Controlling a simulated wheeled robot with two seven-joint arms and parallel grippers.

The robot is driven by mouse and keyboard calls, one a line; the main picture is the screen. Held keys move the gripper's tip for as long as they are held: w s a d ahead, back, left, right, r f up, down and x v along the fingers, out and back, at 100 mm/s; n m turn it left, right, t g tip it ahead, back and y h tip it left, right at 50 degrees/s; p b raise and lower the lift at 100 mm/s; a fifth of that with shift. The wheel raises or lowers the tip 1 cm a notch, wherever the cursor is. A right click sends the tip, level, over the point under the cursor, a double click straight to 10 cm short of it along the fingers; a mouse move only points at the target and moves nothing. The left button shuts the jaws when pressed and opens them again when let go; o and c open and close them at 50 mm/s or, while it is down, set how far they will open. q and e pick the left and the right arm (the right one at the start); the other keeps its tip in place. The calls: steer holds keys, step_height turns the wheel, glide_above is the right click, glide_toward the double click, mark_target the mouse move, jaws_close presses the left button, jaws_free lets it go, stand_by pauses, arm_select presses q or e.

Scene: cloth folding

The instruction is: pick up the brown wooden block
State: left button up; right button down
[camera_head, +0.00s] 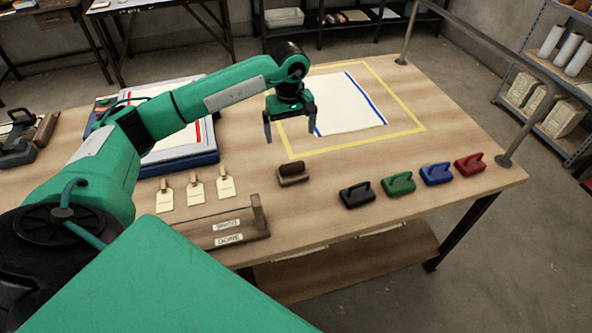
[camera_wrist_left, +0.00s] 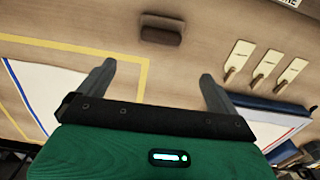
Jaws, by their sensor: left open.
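The brown wooden block (camera_head: 293,173) has a handle-like top and stands on the table in front of the yellow outline, left of the row of coloured handled blocks. It also shows in the left wrist view (camera_wrist_left: 161,30), near the top edge, beyond the fingertips. My left gripper (camera_head: 290,131) is open and empty, its two fingers pointing down above the table. It is behind the block in the head view and apart from it. In the left wrist view the open fingers (camera_wrist_left: 158,70) have bare table between them. My right gripper is not in view.
Black (camera_head: 357,195), green (camera_head: 398,183), blue (camera_head: 437,174) and red (camera_head: 470,163) handled blocks stand to the right. A white cloth (camera_head: 340,103) lies inside the yellow outline. Several tags (camera_head: 195,191) and a wooden labelled rack (camera_head: 225,228) are on the left. A metal rail stands at the right edge.

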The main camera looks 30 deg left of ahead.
arm_select(q)
steer(key=p, duration=0.1)
glide_above(292, 164)
steer(key=f, duration=0.6)
steer(key=shift+w+a+f, duration=0.15)
steer(key=shift+w+a, duration=0.05)
steer(key=shift+a, duration=0.1)
steer(key=shift+f, duration=0.4)
steer(key=shift+d+f+p, duration=0.1)
steer(key=shift+f+p, duration=0.3)
steer(key=f, duration=0.1)
steer(key=f+p, duration=0.2)
steer(key=f, duration=0.1)
steer(key=shift+s+d+f, duration=0.1)
steer(key=shift+s+d, duration=0.15)
steer(key=shift+f, duration=0.25)
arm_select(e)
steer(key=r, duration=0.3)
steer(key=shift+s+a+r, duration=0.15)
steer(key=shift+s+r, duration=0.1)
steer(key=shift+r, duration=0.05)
arm_select(q)
steer(key=shift+c, duration=0.8)
steer(key=c, duration=1)
steer(key=shift+c, duration=0.2)
